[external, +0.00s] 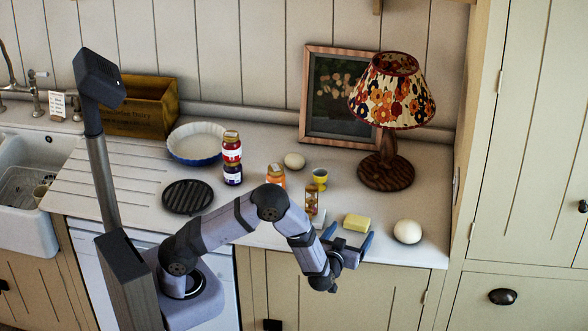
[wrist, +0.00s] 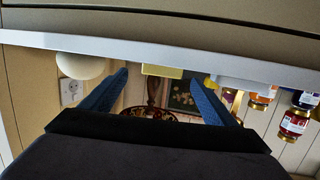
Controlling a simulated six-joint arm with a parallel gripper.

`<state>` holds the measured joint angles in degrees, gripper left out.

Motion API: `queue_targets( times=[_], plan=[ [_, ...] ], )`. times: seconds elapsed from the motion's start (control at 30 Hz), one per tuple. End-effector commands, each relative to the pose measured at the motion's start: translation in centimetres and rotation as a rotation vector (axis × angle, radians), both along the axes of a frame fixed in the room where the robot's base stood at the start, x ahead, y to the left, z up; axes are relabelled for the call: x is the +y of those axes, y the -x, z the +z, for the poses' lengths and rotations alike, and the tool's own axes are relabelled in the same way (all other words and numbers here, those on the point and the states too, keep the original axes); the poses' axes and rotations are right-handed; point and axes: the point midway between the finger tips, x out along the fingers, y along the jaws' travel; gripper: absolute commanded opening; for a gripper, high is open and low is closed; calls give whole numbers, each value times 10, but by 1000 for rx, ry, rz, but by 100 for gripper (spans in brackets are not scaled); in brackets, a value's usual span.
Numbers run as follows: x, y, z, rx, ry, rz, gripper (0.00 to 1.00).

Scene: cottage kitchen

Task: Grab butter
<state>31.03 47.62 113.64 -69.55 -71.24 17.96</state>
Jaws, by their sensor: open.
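The butter is a small pale yellow block (external: 356,223) lying near the front edge of the counter. It also shows in the wrist view, which is upside down, as a yellow strip (wrist: 162,71) between my two fingers. My gripper (external: 349,236) is at the counter's front edge, just in front of the butter. Its blue fingers are spread apart in the wrist view (wrist: 160,79), with nothing held between them. I cannot tell whether the fingertips overlap the butter's sides.
A white round object (external: 407,231) sits right of the butter. An hourglass (external: 312,200), a yellow cup (external: 320,178) and several jars (external: 232,147) stand left. A lamp (external: 386,170) and a framed picture (external: 337,100) are behind. The counter between butter and lamp is clear.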

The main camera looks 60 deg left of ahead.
Motion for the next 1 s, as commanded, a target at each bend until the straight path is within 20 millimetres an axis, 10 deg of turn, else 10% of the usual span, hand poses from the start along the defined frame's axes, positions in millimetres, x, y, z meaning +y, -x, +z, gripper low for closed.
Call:
queue_targets(
  times=[1.0],
  plan=[
    [40, -50, -9, -1, 1, 2, 81]
  ],
)
